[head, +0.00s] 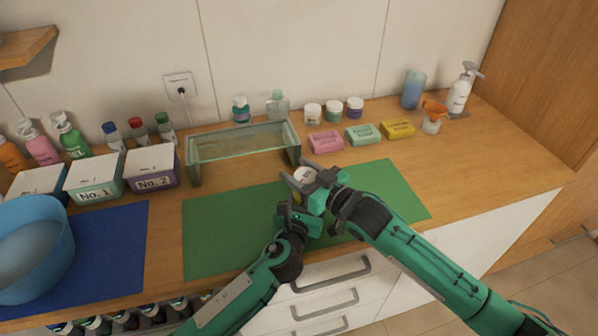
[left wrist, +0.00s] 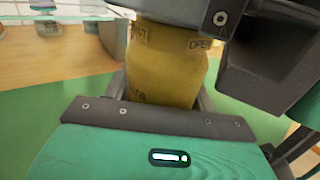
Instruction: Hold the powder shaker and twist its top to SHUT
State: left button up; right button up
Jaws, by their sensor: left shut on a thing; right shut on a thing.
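The powder shaker has a yellow body, seen close in the left wrist view (left wrist: 165,68). Its pale round top (head: 304,174) shows in the head view above the green mat. My left gripper (head: 297,214) is shut on the body, with the shaker upright between its fingers. My right gripper (head: 306,184) is shut on the top, just above the left one. The word OPEN is readable on the upper right of the body. Other lettering is partly cut off, and the right gripper's dark parts hide the top in the left wrist view.
The green mat (head: 225,225) lies under both grippers. Behind it stand a glass-walled tray (head: 240,146) and pink (head: 326,141), mint and yellow bars. Labelled boxes (head: 151,166) and a blue tub (head: 30,265) are at left. The mat's right part is clear.

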dwell(0.5)
jog(key=o, duration=1)
jog(key=shift+d, duration=0.1)
jog(key=shift+f, duration=0.1)
jog(key=v, duration=1.2)
jog(key=shift+s, duration=0.1)
